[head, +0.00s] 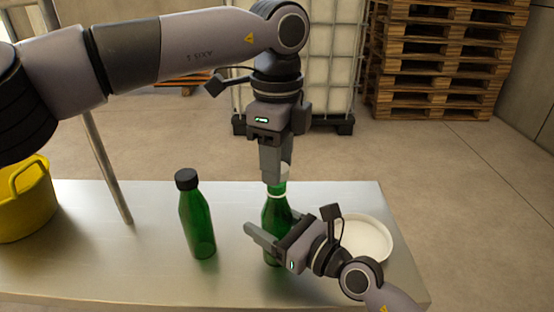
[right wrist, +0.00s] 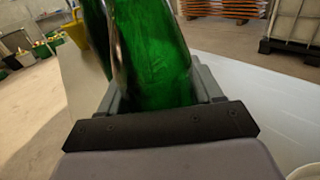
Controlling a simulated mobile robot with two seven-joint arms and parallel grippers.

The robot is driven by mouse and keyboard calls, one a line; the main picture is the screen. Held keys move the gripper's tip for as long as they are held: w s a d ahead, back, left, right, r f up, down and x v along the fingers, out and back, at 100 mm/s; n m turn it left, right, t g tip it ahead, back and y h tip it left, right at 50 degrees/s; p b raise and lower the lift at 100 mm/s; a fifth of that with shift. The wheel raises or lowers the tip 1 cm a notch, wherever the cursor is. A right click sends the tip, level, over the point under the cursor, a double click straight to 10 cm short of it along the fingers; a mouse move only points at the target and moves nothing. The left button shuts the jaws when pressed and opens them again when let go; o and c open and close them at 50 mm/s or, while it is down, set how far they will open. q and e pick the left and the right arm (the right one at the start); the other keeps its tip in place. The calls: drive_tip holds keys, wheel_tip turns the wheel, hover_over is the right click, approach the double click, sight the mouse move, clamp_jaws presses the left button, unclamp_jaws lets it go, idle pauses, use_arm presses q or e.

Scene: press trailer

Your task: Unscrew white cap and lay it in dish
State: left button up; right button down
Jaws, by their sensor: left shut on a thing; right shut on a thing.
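A green bottle (head: 276,214) with a white cap (head: 284,171) stands upright on the metal table. My left gripper (head: 273,172) comes down from above and is shut on the white cap, mostly hiding it. My right gripper (head: 262,246) is shut on the bottle's body from the front right. The green bottle (right wrist: 150,55) fills the space between its fingers in the right wrist view. A round white dish (head: 362,238) lies on the table to the right of the bottle, partly hidden behind my right gripper and wrist. The dish looks empty where it shows.
A second green bottle (head: 197,220) with a black cap stands to the left on the table (head: 120,262). A yellow bucket (head: 24,203) is at the far left. A white tank and stacked pallets (head: 440,60) stand behind, away from the table.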

use_arm(q)
drive_tip(key=shift+r, duration=2)
use_arm(e)
drive_tip(key=shift+c, duration=0.6)
unclamp_jaws()
